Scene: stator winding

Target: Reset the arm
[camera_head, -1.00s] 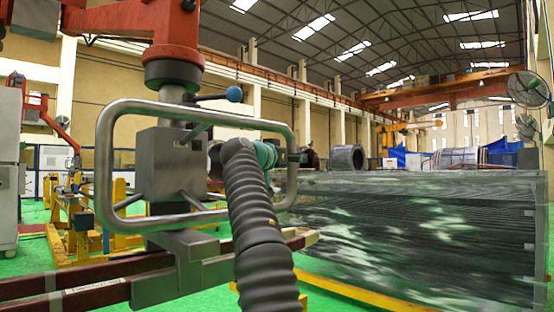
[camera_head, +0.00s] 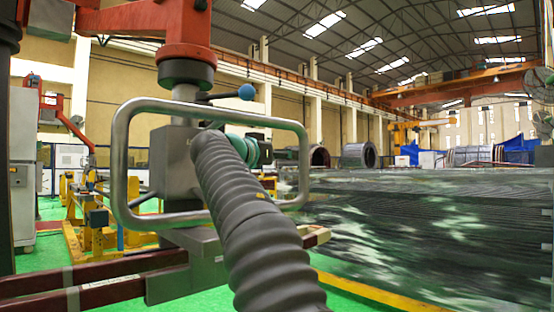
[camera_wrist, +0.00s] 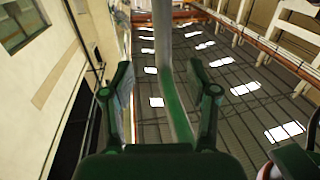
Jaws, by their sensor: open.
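My gripper (camera_head: 290,156) is small in the head view, just left of the right upright of the steel handle frame (camera_head: 302,180), partly behind my ribbed arm sleeve. In the wrist view my gripper (camera_wrist: 163,78) shows two dark green fingers standing well apart, open. A shiny grey tube (camera_wrist: 168,60) runs between the fingers with gaps on both sides; it looks like the frame's bar. I cannot tell whether any part touches it.
The frame surrounds a grey block under a red hoist arm (camera_head: 178,35), with dark red bars (camera_head: 110,275) below. A long dark striped stack (camera_head: 430,230) fills the right. Yellow stands (camera_head: 100,235) are at left. Green floor (camera_head: 40,255) shows between.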

